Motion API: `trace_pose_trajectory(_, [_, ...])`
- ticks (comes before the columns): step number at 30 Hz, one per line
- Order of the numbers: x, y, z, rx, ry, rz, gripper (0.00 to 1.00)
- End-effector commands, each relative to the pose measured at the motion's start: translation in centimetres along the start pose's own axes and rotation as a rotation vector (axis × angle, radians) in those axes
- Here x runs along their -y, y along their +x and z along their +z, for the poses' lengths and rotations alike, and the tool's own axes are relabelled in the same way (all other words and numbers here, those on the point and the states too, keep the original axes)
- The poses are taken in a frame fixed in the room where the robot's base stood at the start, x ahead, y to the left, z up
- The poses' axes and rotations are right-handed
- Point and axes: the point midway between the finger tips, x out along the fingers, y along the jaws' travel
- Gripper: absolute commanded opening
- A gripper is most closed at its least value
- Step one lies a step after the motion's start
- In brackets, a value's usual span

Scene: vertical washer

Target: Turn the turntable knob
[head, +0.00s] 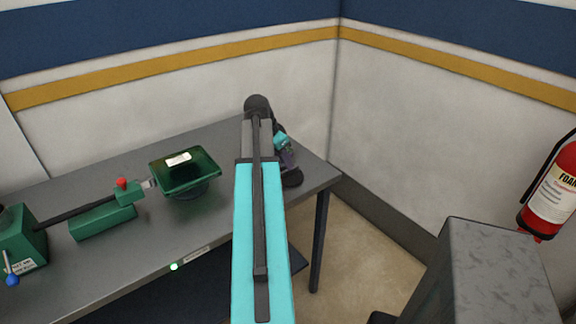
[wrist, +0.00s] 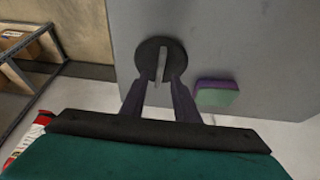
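The knob (wrist: 161,62) is a round dark disc with a thin light grey bar standing across it, on the grey table. In the head view its dark disc (head: 292,178) shows near the table's right end, partly hidden by my arm. My gripper (wrist: 159,84) has two dark purplish fingers, apart, one on each side of the bar. I see a gap between bar and fingers, so contact is not evident. In the head view my gripper (head: 288,160) is small and just above the disc. A dark green square tray (head: 190,180) on a round base stands left on the table.
A green and purple block (wrist: 217,93) lies right of the knob in the wrist view. A green device with a red knob (head: 121,184) and a blue-tipped lever (head: 12,279) are at left. A green light (head: 174,267) glows on the table's front edge. Walls stand behind.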

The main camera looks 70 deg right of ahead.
Motion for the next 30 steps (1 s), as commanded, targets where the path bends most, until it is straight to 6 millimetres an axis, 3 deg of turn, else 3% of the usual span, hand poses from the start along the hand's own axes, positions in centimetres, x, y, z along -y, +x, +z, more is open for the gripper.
trace_pose_trajectory(12, [-0.1, 3.4, -0.1, 0.000, 0.002, 0.001, 0.28])
trace_pose_trajectory(24, [-0.1, 3.8, -0.1, 0.000, 0.002, 0.000, 0.28])
trace_pose_trajectory(25, [-0.1, 3.8, -0.1, 0.000, 0.002, 0.000, 0.26])
trace_pose_trajectory(30, [-0.1, 3.8, -0.1, 0.000, 0.002, 0.001, 0.00])
